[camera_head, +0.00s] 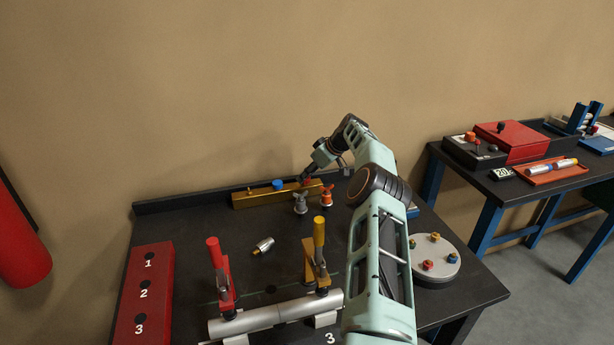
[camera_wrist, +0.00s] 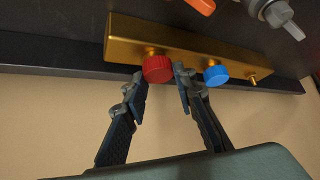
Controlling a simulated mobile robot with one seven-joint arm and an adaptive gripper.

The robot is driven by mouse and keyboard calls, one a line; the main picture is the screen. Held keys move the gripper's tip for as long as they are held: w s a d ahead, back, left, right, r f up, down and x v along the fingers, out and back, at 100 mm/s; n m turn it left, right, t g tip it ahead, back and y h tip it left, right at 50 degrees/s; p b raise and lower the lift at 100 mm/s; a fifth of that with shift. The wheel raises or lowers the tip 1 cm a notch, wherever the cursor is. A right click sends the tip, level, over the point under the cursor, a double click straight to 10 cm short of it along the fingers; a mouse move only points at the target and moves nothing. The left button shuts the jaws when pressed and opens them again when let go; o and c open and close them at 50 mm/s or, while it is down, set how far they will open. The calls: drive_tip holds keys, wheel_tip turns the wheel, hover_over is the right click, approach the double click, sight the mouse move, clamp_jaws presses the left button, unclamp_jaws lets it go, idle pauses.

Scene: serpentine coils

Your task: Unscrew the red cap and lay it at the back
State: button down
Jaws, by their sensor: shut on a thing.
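The red cap (camera_wrist: 157,69) sits between my gripper's fingers (camera_wrist: 160,74) in the wrist view. My gripper is shut on it, with one finger at each side. The cap is at a brass stem on the brass bar (camera_wrist: 200,56); I cannot tell how far it is threaded on. In the head view my gripper (camera_head: 306,176) reaches down to the right part of the brass bar (camera_head: 258,197), at the back of the dark table, and mostly hides the cap. A blue cap (camera_wrist: 216,75) and a bare brass stud (camera_wrist: 252,78) stand along the same bar.
A grey-handled valve (camera_head: 300,203) and an orange-handled one (camera_head: 327,197) stand just in front of the bar. A raised ledge (camera_head: 180,202) runs along the table's back edge. A loose metal fitting (camera_head: 263,246) lies mid-table. Red and yellow-handled clamps stand nearer.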

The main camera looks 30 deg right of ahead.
drive_tip(key=shift+w+a+r, duration=0.2)
drive_tip(key=shift+a+r, duration=0.5)
drive_tip(key=shift+a, duration=0.2)
drive_tip(key=shift+s+a+r, duration=0.1)
drive_tip(key=shift+a+r, duration=0.15)
drive_tip(key=shift+r, duration=0.3)
drive_tip(key=shift+s+d+r+p, duration=0.1)
drive_tip(key=shift+d+r+p, duration=0.1)
drive_tip(key=shift+d+p, duration=0.2)
drive_tip(key=shift+d+r, duration=0.1)
drive_tip(key=shift+r, duration=0.05)
drive_tip(key=shift+r, duration=0.2)
drive_tip(key=shift+d+r+p, duration=0.1)
drive_tip(key=shift+r+p, duration=1.15)
drive_tip(key=shift+r, duration=0.45)
